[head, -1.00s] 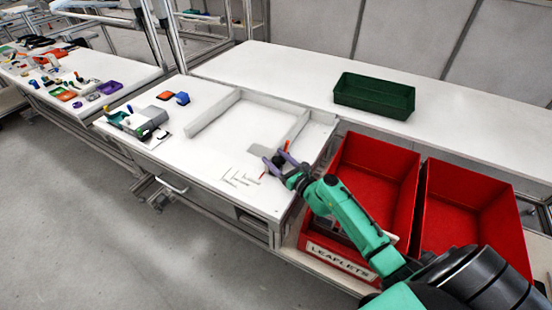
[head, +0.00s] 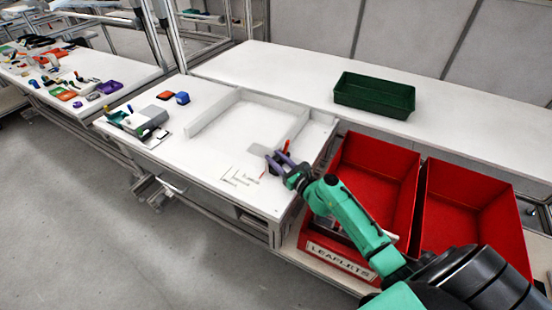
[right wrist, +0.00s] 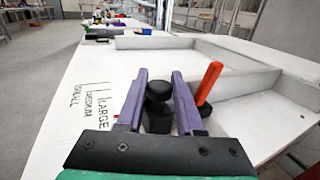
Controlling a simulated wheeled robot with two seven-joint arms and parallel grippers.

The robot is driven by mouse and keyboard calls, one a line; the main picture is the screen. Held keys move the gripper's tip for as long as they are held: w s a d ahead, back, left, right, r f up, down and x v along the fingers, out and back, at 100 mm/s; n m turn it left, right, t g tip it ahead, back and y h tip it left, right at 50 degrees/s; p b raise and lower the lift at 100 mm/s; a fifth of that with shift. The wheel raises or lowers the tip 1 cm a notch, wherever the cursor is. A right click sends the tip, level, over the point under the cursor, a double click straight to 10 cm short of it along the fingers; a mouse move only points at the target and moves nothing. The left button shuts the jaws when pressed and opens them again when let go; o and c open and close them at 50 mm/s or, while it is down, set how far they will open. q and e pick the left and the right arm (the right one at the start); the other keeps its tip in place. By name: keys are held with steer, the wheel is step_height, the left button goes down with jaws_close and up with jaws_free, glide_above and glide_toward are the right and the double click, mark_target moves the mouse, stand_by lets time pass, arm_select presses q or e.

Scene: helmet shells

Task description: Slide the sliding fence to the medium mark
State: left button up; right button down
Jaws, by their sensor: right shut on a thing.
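The sliding fence is a low white wall (head: 298,128) across the right part of the white tray on the workbench; it also shows in the right wrist view (right wrist: 235,84). My right gripper (head: 277,159) is at its near end. In the right wrist view its purple fingers (right wrist: 160,92) are shut on a black knob (right wrist: 158,108). A red lever (right wrist: 208,82) stands just right of the fingers. A white scale (right wrist: 92,115) with SMALL, MEDIUM and LARGE marks lies left of the gripper, LARGE nearest. The fence's exact mark is hidden by the gripper. My left gripper is not in view.
Red bins (head: 375,180) stand right of the bench and a green tray (head: 375,95) lies on the back table. Small items (head: 145,120) lie at the bench's left end. The bench surface around the scale (head: 240,176) is mostly clear.

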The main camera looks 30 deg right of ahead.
stand_by(0.8)
steer(key=w+a, duration=0.1)
steer(key=w, duration=0.1)
steer(key=w+a, duration=0.2)
steer(key=w, duration=0.1)
steer(key=w+a, duration=0.2)
steer(key=shift+w+a+f, duration=0.1)
steer(key=shift+w, duration=0.1)
steer(key=shift+s+d, duration=0.2)
steer(key=c, duration=0.6)
jaws_free()
steer(key=shift+s, duration=0.1)
steer(key=shift+o, duration=0.2)
steer(key=b+v, duration=0.1)
steer(key=v, duration=1.3)
steer(key=shift+s, duration=0.2)
